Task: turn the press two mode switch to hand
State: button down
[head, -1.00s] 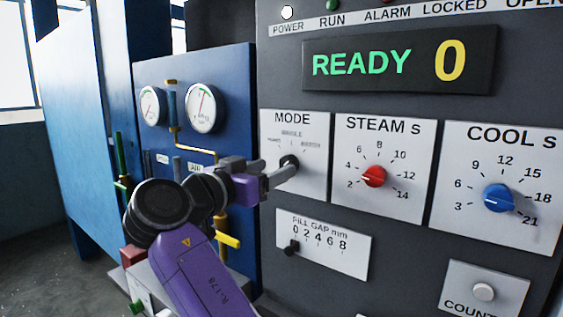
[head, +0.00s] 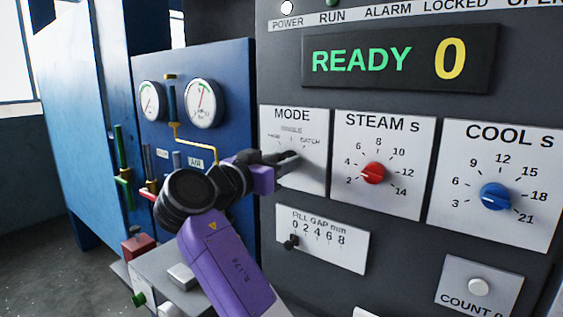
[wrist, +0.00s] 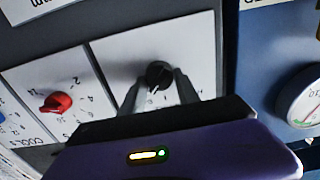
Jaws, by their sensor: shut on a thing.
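The mode switch is a black round knob (wrist: 158,73) on the white MODE plate (head: 315,178), seen in the wrist view. A small white mark shows on the knob's lower edge there; I cannot tell which label it faces. My gripper (head: 290,158) reaches the plate from the left in the head view, and its fingers hide the knob there. In the wrist view my gripper (wrist: 157,85) has one finger on each side of the knob, shut on it. The MODE plate carries small labels above the knob; BATCH is readable on the right.
Right of MODE are the STEAM plate with a red knob (head: 373,173) and the COOL plate with a blue knob (head: 496,197). A FILL GAP slider (head: 291,242) sits below. The display (head: 400,60) reads READY 0. Pressure gauges (head: 202,103) and pipes stand on the blue panel at left.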

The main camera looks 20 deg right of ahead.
jog(key=shift+n, duration=0.4)
jog(key=n+p, duration=0.1)
jog(key=n, duration=0.3)
jog(key=n+p, duration=0.2)
jog(key=n, duration=0.2)
jog(key=shift+w+a+r, duration=0.1)
jog(key=shift+w+a, duration=0.05)
jog(key=shift+f+n+p, duration=0.15)
jog(key=shift+n+p, duration=1.25)
jog(key=shift+n, duration=0.85)
jog(key=shift+f+n+p, duration=0.1)
jog(key=shift+n+p, duration=1.3)
jog(key=shift+n, duration=0.85)
jog(key=c, duration=0.9)
grip_release()
